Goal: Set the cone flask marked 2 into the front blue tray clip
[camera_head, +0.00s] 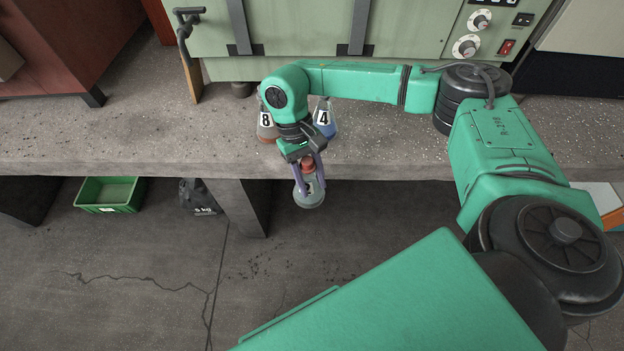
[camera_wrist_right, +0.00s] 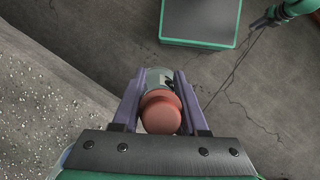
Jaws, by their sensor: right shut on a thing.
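My right gripper (camera_head: 308,168) is shut on a cone flask (camera_head: 309,194) with a red stopper. It holds the flask upright or nearly so, just off the front edge of the bench, over the floor. The flask looks pale grey-green; a dark mark shows on it, too small to read surely as 2. In the right wrist view, the red stopper (camera_wrist_right: 160,112) sits between the two purple fingers and hides much of the flask (camera_wrist_right: 158,77). No blue tray clip shows. A green arm end, probably my left (camera_wrist_right: 262,20), shows at upper right; its jaws are unclear.
Flask 8 (camera_head: 267,129), brownish, and flask 4 (camera_head: 326,124), blue, stand on the concrete bench (camera_head: 130,140), close behind my right gripper. A green cabinet (camera_head: 310,25) backs the bench. A green crate (camera_head: 110,208) and a dark bag (camera_head: 200,196) are on the floor.

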